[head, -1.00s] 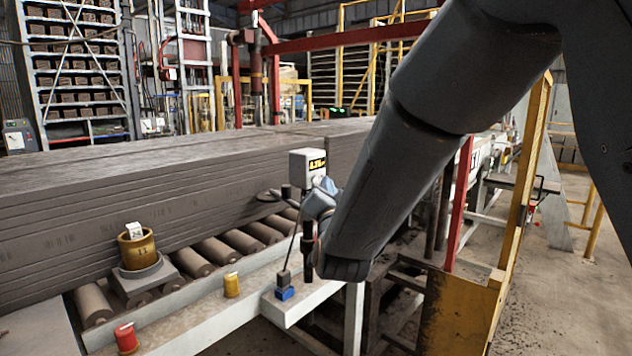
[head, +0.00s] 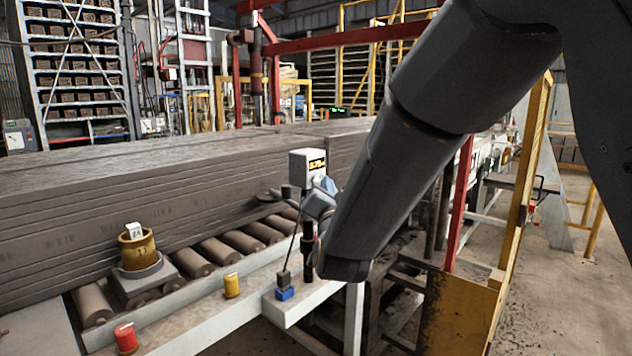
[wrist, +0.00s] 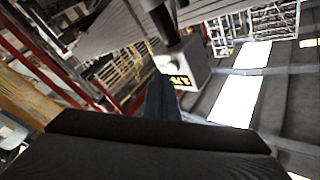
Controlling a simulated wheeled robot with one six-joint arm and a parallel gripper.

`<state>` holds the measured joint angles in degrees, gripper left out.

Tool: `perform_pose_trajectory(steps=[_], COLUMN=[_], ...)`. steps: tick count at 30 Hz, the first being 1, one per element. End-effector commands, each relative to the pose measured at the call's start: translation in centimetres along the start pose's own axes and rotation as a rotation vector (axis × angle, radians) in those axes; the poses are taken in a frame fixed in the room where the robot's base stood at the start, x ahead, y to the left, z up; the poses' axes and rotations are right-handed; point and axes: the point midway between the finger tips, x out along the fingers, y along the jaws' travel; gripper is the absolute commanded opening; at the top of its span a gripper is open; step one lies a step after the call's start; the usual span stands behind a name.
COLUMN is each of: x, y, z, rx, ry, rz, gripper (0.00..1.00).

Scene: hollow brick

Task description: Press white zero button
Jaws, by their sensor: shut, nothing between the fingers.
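A pale grey scale-display box (head: 308,167) with lit yellow digits stands on a post at the front edge of the roller conveyor. The box also shows in the wrist view (wrist: 182,62), tilted. I cannot make out the white zero button in either view. My gripper (wrist: 162,92) shows in the wrist view as a narrow bluish shape, shut and empty. It points at the lower part of the box; I cannot tell whether it touches. In the head view my arm and wrist hide part of the area right of the box.
Grey clay slabs (head: 150,175) lie behind the rollers (head: 215,250). A yellow panel (head: 462,315) stands at right.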

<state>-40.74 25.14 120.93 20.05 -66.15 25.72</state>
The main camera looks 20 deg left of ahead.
Motion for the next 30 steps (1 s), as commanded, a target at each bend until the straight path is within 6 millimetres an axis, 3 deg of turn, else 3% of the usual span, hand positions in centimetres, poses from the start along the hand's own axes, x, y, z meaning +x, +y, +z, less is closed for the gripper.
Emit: perform_pose_trajectory(steps=[30], x=[0.57], y=[-0.43], z=[0.41], rx=[0.000], ry=[0.000], rz=[0.000], gripper=[0.00])
